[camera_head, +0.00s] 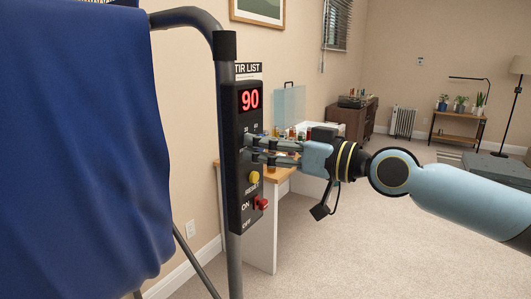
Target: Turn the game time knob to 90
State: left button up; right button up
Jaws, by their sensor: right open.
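A tall, narrow black control panel (247,190) is fixed to a grey metal post. Its red display (250,99) reads 90. Small dial marks show just below the display. My right gripper (250,150) reaches in from the right. Its two fingers are apart, one above the other, with their tips at the panel face below the dial marks. The game time knob cannot be made out behind the fingertips, so I cannot tell whether they touch it. My left gripper is not in view.
Below the fingers, the panel has a yellow reset button (254,177) and a red switch (261,202) marked ON and OFF. A blue cloth (80,150) hangs at the left. A small wooden table (270,176) with bottles stands behind. Carpet at the right is open.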

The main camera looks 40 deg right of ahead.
jog(key=shift+w+a, duration=0.1)
jog(key=shift+w, duration=0.05)
grip_shut()
jog(key=shift+m, duration=0.6)
grip_release()
jog(key=shift+r, duration=0.1)
